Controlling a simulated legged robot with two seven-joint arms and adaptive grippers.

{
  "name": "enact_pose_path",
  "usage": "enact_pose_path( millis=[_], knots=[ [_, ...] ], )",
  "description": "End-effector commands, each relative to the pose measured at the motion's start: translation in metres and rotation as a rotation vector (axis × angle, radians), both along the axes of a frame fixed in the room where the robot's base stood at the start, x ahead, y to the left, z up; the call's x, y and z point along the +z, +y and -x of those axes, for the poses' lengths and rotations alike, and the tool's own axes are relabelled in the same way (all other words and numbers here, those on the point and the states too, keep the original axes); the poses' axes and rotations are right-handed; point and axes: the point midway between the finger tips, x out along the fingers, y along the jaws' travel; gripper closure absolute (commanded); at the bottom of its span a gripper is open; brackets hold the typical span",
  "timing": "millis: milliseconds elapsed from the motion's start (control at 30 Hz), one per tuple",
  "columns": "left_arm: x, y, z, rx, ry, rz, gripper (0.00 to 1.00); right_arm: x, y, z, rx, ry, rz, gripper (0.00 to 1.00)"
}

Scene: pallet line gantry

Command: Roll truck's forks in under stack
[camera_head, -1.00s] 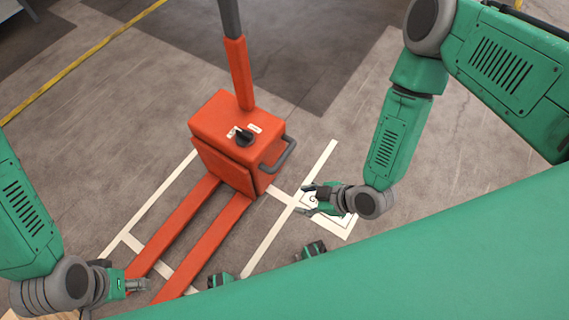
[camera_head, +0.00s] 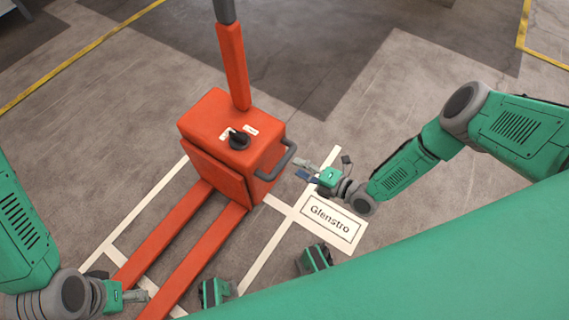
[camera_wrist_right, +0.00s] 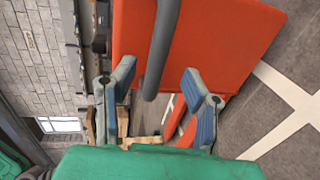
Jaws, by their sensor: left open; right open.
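The orange truck (camera_head: 225,150) stands upright on the floor, with a dark knob on top and a grey side handle (camera_head: 280,162). Its two forks (camera_head: 165,236) point toward the lower left. My right gripper (camera_head: 312,172) is open just right of the handle. In the right wrist view, the handle (camera_wrist_right: 165,45) shows between the spread fingers of the right gripper (camera_wrist_right: 158,85), with no visible grip on it. My left gripper (camera_head: 140,296) is open beside the forks, at the lower left. Wooden pieces (camera_wrist_right: 123,122) show past the fingers; I cannot tell whether they are the stack.
White floor lines (camera_head: 270,256) run around the truck, and a white "Glenstro" label (camera_head: 330,222) lies right of it. Yellow lines (camera_head: 75,60) cross the floor farther off. The floor behind and right of the truck is clear.

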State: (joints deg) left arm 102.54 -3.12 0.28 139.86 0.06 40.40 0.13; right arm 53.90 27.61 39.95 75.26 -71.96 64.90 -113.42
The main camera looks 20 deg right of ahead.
Motion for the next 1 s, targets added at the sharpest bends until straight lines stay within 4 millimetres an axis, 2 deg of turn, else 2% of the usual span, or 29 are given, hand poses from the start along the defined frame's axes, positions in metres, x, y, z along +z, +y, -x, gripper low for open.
enact_pose_path(
  millis=[100, 300, 733, 833, 867, 1000],
  knots=[
    [-0.014, 0.0, 0.0, 0.0, 0.0, 0.0, 0.49, -0.008, 0.014, -0.019, -0.001, -0.002, 0.0, 0.59],
    [-0.024, 0.0, 0.0, 0.0, 0.0, 0.0, 0.49, -0.012, 0.031, -0.039, 0.0, 0.0, 0.0, 0.59],
    [-0.026, 0.0, 0.0, 0.0, 0.0, 0.0, 0.49, -0.012, 0.037, -0.047, 0.0, 0.001, 0.0, 0.59],
    [-0.026, 0.0, 0.0, 0.0, 0.0, 0.0, 0.49, -0.012, 0.037, -0.047, 0.0, 0.001, 0.0, 0.94],
    [-0.026, 0.0, 0.0, 0.0, 0.0, 0.0, 0.49, -0.012, 0.037, -0.047, 0.0, 0.003, 0.0, 1.0],
    [-0.026, 0.0, 0.0, 0.0, 0.0, 0.0, 0.49, -0.013, 0.036, -0.046, 0.0, 0.004, 0.0, 1.0]
  ],
)
